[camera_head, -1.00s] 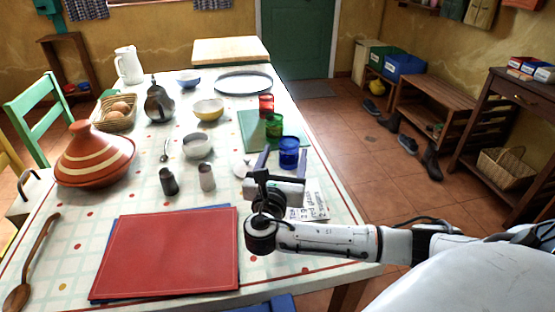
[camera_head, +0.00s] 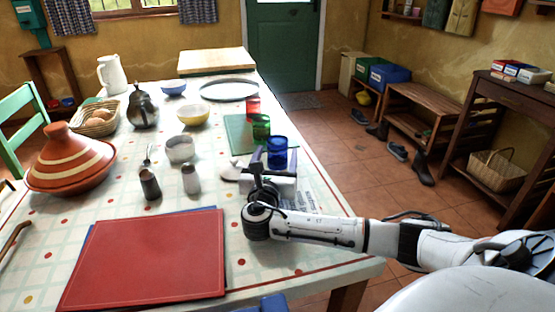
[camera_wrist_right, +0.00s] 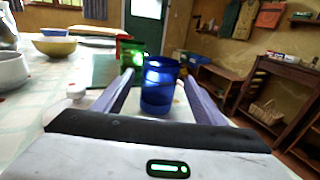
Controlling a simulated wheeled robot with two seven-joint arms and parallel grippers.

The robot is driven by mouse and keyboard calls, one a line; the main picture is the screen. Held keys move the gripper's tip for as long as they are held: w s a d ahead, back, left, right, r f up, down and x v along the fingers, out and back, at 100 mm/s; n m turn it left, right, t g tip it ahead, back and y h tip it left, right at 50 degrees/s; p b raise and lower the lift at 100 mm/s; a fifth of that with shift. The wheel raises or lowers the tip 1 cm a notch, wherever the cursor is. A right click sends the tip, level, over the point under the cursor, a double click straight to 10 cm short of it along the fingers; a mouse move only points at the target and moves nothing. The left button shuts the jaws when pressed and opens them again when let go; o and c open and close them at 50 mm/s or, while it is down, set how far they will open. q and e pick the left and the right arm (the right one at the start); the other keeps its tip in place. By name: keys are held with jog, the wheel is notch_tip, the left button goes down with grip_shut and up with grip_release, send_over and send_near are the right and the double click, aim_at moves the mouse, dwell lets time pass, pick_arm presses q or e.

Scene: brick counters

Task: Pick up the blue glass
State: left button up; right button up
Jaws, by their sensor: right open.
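The blue glass (camera_head: 278,155) stands upright near the right edge of the table. In the right wrist view the blue glass (camera_wrist_right: 158,88) lies ahead, toward the tips and between the two fingers. My right gripper (camera_head: 266,158) is open and low over the table, its fingers pointing at the glass. In the right wrist view the open jaws (camera_wrist_right: 158,95) hold nothing firmly; whether a finger touches the glass I cannot tell. My left gripper is not in view.
A green glass (camera_head: 261,127) and a red glass (camera_head: 253,106) stand just behind the blue one, by a green mat (camera_head: 236,128). A white shaker (camera_head: 191,180) and a dark shaker (camera_head: 150,184) stand to the left.

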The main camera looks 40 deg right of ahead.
aim_at(276, 154)
jog(key=x, duration=0.3)
jog(key=shift+w+d, duration=0.1)
jog(key=shift+w, duration=0.05)
jog(key=shift+c, duration=0.4)
jog(key=c, duration=1.1)
jog(key=shift+r, duration=0.1)
